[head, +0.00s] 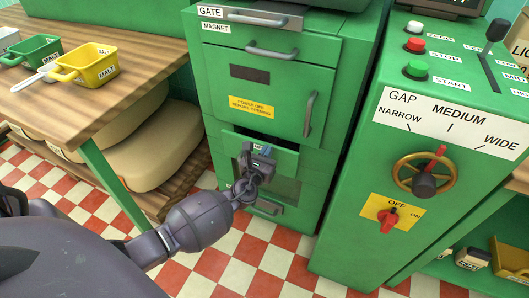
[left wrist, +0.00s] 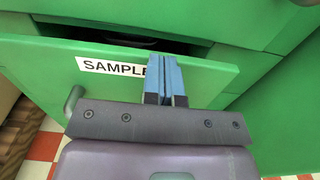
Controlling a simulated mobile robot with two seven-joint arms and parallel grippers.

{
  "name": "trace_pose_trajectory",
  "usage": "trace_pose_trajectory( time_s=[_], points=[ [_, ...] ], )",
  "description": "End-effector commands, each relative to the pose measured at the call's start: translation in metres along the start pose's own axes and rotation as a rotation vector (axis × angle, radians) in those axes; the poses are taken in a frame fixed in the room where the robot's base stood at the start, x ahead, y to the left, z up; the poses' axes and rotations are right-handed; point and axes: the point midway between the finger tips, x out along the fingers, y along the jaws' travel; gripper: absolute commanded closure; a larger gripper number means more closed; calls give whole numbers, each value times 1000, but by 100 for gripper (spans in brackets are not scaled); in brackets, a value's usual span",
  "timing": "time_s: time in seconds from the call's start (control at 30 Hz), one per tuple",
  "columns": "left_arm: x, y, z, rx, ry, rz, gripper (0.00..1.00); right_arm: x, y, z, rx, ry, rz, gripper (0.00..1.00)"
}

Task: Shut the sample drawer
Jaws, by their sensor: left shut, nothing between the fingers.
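The green sample drawer (head: 284,157) stands a little open low in the green cabinet, with a dark gap above its front. In the left wrist view its front (left wrist: 215,78) carries a white "SAMPLE" label (left wrist: 105,67), partly covered by my fingers. My left gripper (head: 266,151) is shut and empty, its blue fingertips (left wrist: 163,62) together at the drawer front. I cannot tell whether they touch it. A grey handle end (left wrist: 74,99) shows at the lower left in the wrist view. My right gripper is not in view.
Above are a cabinet door with a grey handle (head: 310,113) and a magnet drawer handle (head: 271,51). A control panel (head: 455,115) with a handwheel (head: 423,174) stands at right. A wooden table (head: 50,105) with scoops is at left. The checkered floor is open below.

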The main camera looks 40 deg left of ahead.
Motion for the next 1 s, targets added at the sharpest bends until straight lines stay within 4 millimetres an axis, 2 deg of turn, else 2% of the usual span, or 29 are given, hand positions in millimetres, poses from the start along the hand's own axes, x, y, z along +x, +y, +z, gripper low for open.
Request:
trace_pose_trajectory(
  time_s=[0.37, 0.63, 0.8, 1.0],
  points=[
    [3, 0, 0, 1, 0, 0, 100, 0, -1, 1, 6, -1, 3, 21],
    [25, 0, -1, 2, 1, 0, 100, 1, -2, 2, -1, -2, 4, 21],
    [26, 0, 0, 0, -1, 1, 100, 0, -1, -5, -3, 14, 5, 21],
    [25, 0, 0, 0, -1, 1, 100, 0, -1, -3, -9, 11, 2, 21]
  ],
)
